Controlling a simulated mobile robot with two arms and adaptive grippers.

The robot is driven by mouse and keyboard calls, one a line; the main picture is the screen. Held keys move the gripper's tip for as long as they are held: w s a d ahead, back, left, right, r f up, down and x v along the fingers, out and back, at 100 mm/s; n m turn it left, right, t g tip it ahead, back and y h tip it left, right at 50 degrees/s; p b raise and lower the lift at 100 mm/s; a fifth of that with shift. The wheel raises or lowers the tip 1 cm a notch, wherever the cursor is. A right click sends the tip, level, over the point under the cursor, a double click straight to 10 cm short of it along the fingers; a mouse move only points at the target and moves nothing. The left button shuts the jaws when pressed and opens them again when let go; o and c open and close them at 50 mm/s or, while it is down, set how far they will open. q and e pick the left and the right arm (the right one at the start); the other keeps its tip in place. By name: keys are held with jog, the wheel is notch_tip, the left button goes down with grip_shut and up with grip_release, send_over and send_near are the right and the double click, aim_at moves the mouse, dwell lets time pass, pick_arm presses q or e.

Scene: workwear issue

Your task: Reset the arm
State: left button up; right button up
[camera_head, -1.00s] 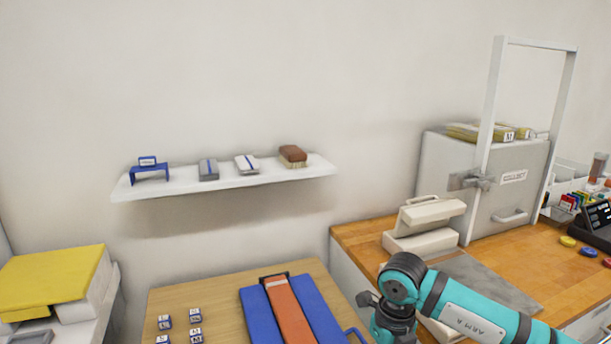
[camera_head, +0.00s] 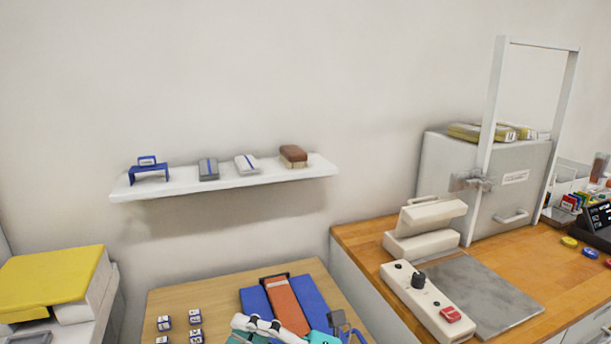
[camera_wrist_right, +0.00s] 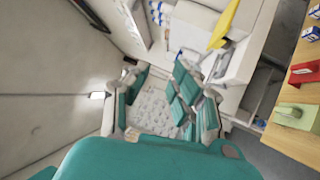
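My right gripper (camera_wrist_right: 158,88) shows in the right wrist view, with its teal and white fingers spread apart. Nothing is visible between them except a pale speckled surface beyond. In the head view, a teal and white part of my arm (camera_head: 262,329) shows at the bottom edge, in front of the blue and orange folded item (camera_head: 287,304) on the light wooden table (camera_head: 190,293). Most of that arm is cut off by the frame, and no fingertips can be made out there. My left gripper cannot be identified in either view.
A white wall shelf (camera_head: 222,182) holds several small items. Several small blocks (camera_head: 195,317) lie on the table. At right, the wooden counter (camera_head: 366,239) carries a control box (camera_head: 428,303), grey plate (camera_head: 486,296) and large grey box (camera_head: 500,188). A yellow-topped stack (camera_head: 50,277) stands left.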

jog(key=w+d+f+m+t+h, duration=0.1)
jog(key=w+d+m+t+h, duration=0.3)
jog(key=d+m+t+h, duration=0.45)
jog(key=w+d+m+t+h, duration=0.3)
jog(key=d+m+t, duration=0.3)
jog(key=m, duration=0.5)
jog(key=s+d+f+m+g+h, duration=0.35)
jog(key=d+f+m+h, duration=0.6)
jog(key=f, duration=0.55)
jog(key=s+d+f+m+g, duration=0.2)
jog(key=s+f+g, duration=0.45)
jog(key=s, duration=0.35)
jog(key=s+d+f+m+g, duration=0.1)
jog(key=s+d+f+g, duration=0.3)
jog(key=s+f, duration=0.55)
jog(key=s+a+f+g, duration=0.1)
jog(key=s+f, duration=0.1)
jog(key=f, duration=1.1)
jog(key=s+f+g, duration=0.2)
jog(key=f, duration=1.1)
pick_arm(q)
jog(key=shift+w, duration=0.2)
pick_arm(e)
jog(key=s+d+f, duration=0.2)
jog(key=s+f, duration=1.3)
jog(key=s, duration=0.1)
jog(key=shift+d+g, duration=0.35)
jog(key=shift+g, duration=0.1)
